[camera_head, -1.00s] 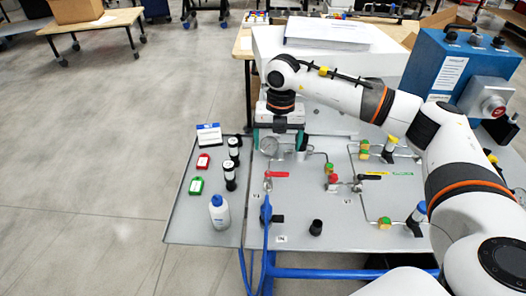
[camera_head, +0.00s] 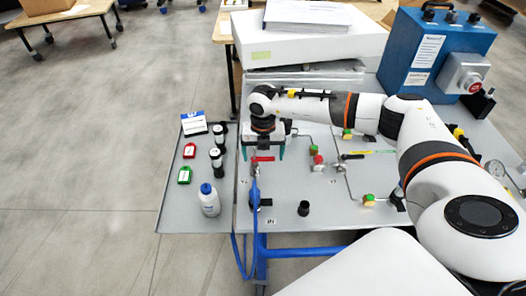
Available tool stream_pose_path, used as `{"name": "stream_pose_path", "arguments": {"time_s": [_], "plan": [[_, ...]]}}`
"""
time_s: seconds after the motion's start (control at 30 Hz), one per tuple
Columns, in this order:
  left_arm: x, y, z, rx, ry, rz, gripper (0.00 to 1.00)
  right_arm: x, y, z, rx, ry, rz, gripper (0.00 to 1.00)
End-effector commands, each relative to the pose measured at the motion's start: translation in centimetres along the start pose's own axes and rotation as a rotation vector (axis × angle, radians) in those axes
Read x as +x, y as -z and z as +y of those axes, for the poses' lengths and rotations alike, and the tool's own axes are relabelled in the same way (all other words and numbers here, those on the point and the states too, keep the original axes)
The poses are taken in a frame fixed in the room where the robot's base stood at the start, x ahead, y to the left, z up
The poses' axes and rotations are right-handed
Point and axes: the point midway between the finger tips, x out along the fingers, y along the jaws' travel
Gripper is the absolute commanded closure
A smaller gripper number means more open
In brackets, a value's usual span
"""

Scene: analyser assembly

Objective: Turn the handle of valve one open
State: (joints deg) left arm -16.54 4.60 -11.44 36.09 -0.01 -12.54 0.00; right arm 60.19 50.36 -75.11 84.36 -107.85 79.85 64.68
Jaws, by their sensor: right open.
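The valve with the red lever handle (camera_head: 263,159), which I take to be valve one, stands on the grey panel (camera_head: 330,208) left of centre. Its handle lies sideways, pointing right from the stem. A blue hose runs down from this valve. My right gripper (camera_head: 262,154) points down with its teal fingers apart, one on each side of the handle in the picture. I cannot tell whether either finger touches it. The gripper body hides the panel behind it. My left gripper is out of view.
A second valve with a dark lever (camera_head: 352,156) and a red fitting (camera_head: 318,159) stand to the right. A blue box (camera_head: 435,52) stands at the back right.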

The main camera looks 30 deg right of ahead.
Motion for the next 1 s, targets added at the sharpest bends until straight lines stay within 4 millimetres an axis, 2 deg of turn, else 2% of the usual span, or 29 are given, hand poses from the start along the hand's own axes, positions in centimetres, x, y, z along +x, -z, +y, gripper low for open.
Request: {"name": "stream_pose_path", "arguments": {"time_s": [0.27,0.53,0.77,1.0], "plan": [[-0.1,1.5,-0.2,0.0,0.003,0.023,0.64,0.1,0.0,0.0,0.0,0.001,0.0,0.13],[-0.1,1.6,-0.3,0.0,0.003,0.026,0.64,0.1,0.0,0.0,0.0,0.001,0.0,0.57],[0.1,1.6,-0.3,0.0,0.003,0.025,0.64,0.1,0.1,0.0,-0.016,0.001,0.0,0.57],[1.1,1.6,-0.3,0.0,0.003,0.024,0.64,0.3,0.4,-0.1,-0.117,0.003,0.001,0.57]]}}
